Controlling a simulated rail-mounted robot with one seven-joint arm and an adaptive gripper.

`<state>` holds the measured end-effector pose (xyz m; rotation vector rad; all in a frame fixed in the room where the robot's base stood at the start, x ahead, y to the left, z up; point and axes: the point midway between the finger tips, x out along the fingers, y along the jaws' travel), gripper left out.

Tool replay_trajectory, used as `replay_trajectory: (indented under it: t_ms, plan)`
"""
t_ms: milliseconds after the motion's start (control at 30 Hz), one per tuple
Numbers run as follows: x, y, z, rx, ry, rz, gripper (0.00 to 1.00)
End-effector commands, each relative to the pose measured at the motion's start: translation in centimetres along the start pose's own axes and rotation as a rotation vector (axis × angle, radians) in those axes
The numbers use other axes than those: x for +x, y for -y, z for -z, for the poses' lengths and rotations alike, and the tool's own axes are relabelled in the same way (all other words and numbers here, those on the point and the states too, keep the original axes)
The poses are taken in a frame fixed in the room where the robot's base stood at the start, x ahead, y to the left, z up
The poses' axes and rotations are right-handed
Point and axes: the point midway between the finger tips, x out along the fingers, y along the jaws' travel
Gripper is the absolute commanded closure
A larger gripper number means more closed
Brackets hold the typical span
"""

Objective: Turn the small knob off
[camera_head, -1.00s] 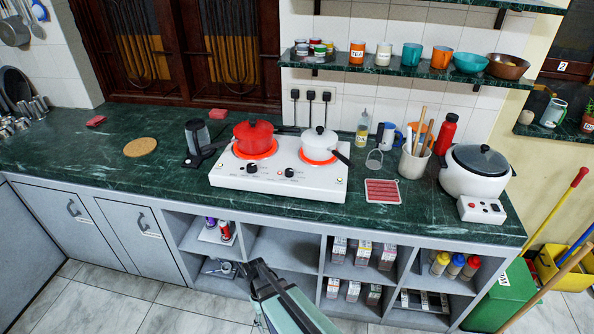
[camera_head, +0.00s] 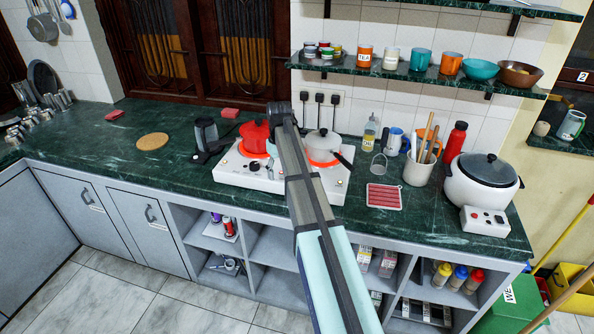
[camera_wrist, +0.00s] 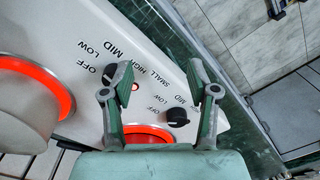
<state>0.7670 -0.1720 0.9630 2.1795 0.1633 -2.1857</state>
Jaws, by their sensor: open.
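The white stove (camera_head: 238,172) stands on the green counter with both burners glowing red. In the wrist view, one black knob (camera_wrist: 177,117) is plainly visible beside OFF, LOW and MID marks. Another black knob (camera_wrist: 109,73) is partly hidden behind my left finger. The word SMALL is printed between them. In the head view, the left knob (camera_head: 254,167) shows left of my arm. My gripper (camera_wrist: 160,75) is open and empty above the stove's front panel, its fingers apart, with the plainly visible knob below and beside the right finger. I cannot tell any contact.
A red pot (camera_head: 253,137) sits on the left burner and a white pot (camera_head: 322,145) on the right one. A dark jug (camera_head: 206,135) stands left of the stove. The counter (camera_head: 90,155) farther left is mostly clear.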

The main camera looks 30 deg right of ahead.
Motion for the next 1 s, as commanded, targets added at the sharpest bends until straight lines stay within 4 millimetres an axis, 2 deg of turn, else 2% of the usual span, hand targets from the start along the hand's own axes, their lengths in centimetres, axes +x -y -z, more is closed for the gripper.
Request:
replay_trajectory:
  t_ms: [33,100,200,300,400,533,667,1000]
  plan:
    - [-3.0,-2.0,1.8,-0.004,-0.006,0.0,0.41]
    - [-6.3,-3.8,2.6,-0.016,-0.005,0.004,0.41]
    - [-10.2,-5.7,3.2,-0.029,-0.004,0.009,0.41]
    - [-12.5,-6.8,3.3,-0.039,-0.002,0.011,0.41]
    - [-13.4,-7.2,3.2,-0.043,-0.001,0.013,0.41]
    - [-12.7,-7.2,3.1,-0.044,0.001,0.014,0.41]
    - [-11.0,-7.1,3.0,-0.044,0.002,0.014,0.41]
    - [-4.4,-7.0,3.0,-0.043,0.003,0.014,0.41]
